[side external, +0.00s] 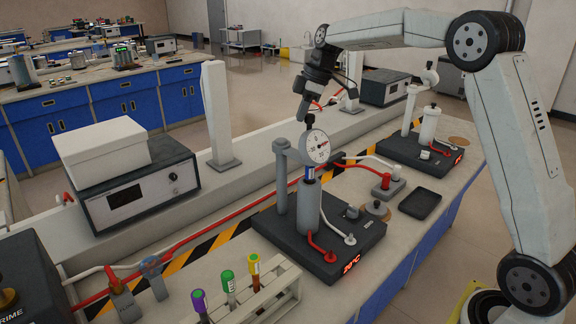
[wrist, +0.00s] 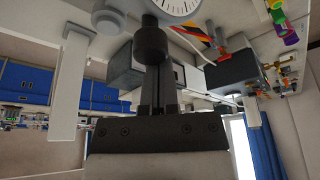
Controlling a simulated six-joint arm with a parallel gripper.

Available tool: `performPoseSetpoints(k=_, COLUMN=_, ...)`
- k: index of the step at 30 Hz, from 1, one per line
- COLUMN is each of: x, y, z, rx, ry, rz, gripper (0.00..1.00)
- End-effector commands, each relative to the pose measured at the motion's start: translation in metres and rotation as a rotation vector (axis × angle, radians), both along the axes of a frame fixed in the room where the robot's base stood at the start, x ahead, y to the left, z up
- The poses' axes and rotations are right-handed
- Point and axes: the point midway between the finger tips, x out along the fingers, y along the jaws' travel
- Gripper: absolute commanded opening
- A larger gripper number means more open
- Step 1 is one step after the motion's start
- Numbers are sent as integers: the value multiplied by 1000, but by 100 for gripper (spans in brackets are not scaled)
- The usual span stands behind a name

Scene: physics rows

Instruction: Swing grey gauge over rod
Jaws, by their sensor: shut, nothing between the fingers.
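The grey gauge (side external: 315,147), with a white round dial, sits on a short grey arm from a grey post (side external: 281,190). A dark knob (side external: 309,121) stands on its top. In the picture the gauge appears above the blue-topped rod (side external: 309,173), which rises from a grey cylinder (side external: 308,205); whether they touch is unclear. My gripper (side external: 302,116) is shut and empty, close beside the knob. In the wrist view, part of the dial (wrist: 175,8) shows at the top edge, and the dark knob (wrist: 150,45) overlaps my fingertips; contact cannot be told.
The dark base (side external: 345,245) carries red and white leads. A similar station (side external: 425,150) stands behind at right, with a black tray (side external: 420,204) nearer. A tube rack (side external: 262,295) is in front. A white upright (side external: 216,110) and a boxed instrument (side external: 135,185) stand at left.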

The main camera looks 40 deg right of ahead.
Motion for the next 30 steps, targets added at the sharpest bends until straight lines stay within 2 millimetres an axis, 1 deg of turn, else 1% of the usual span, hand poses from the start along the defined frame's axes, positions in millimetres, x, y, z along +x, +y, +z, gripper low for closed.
performPoseSetpoints(k=8, x=3, y=6, z=0, rx=0, ry=0, rz=0, gripper=0)
performPoseSetpoints(k=14, x=12, y=23, z=1, rx=-1, ry=-1, rz=3, gripper=0)
performPoseSetpoints(k=17, x=18, y=36, z=1, rx=-1, ry=0, rz=4, gripper=0)
performPoseSetpoints(k=30, x=8, y=13, z=71, rx=-1, ry=-3, rz=-1, gripper=0)
